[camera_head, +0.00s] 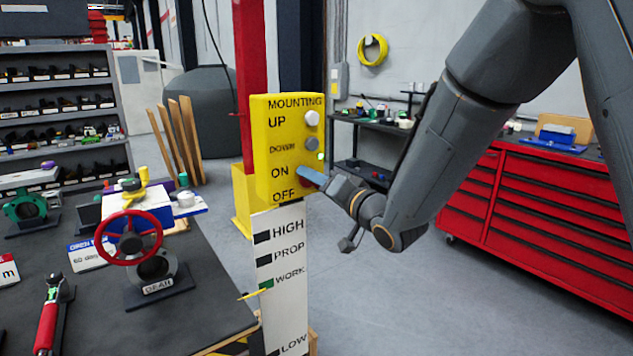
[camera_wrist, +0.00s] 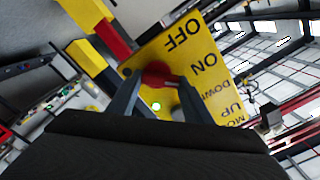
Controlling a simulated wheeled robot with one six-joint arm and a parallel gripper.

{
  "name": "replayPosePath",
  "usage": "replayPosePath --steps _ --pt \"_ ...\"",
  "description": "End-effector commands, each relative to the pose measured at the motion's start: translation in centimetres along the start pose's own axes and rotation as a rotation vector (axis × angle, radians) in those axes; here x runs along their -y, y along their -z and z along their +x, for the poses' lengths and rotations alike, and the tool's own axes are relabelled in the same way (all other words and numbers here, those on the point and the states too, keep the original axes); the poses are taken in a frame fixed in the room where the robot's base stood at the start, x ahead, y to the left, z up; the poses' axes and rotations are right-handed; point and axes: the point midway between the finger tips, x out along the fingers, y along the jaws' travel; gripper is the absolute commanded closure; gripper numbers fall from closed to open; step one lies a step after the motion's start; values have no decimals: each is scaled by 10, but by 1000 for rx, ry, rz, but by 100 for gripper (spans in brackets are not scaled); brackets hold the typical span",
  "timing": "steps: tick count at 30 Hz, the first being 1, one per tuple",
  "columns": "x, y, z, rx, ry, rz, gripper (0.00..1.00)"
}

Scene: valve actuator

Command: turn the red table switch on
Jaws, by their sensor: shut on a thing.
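A yellow control box (camera_head: 285,145) stands on a white post with the words MOUNTING, UP, DOWN, ON and OFF on its face. The red switch (camera_wrist: 157,75) is beside the ON and OFF labels, and in the head view it is mostly hidden behind my gripper. My gripper (camera_head: 308,176) reaches the box from the right. In the wrist view my gripper's two fingers (camera_wrist: 156,92) are on either side of the red switch and shut on it. A green light (camera_head: 320,156) is lit on the box above the switch, and it also shows in the wrist view (camera_wrist: 156,106).
A workbench (camera_head: 215,295) at the left holds a valve with a red handwheel (camera_head: 129,238). A white post (camera_head: 283,285) marked HIGH, PROP, WORK and LOW is below the box. A red tool cabinet (camera_head: 540,215) stands at the right. Open floor lies between post and cabinet.

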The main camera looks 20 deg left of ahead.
Motion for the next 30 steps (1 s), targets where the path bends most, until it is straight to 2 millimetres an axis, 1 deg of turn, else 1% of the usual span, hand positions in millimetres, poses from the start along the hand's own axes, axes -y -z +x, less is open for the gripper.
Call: replayPosePath --steps 1,10,11,12,14,23,26,30 --pt "-1 -3 -1 6 -2 2 77" --pt "-1 -3 -1 6 -2 3 77" --pt "-1 -3 -1 6 -2 3 51" --pt "-1 -3 -1 6 -2 3 45" --pt "-1 -3 -1 5 -2 2 36" --pt "-1 0 -2 1 -2 1 36" --pt "-2 0 -8 0 -2 1 36" --pt "-2 -1 -29 0 -1 1 36"
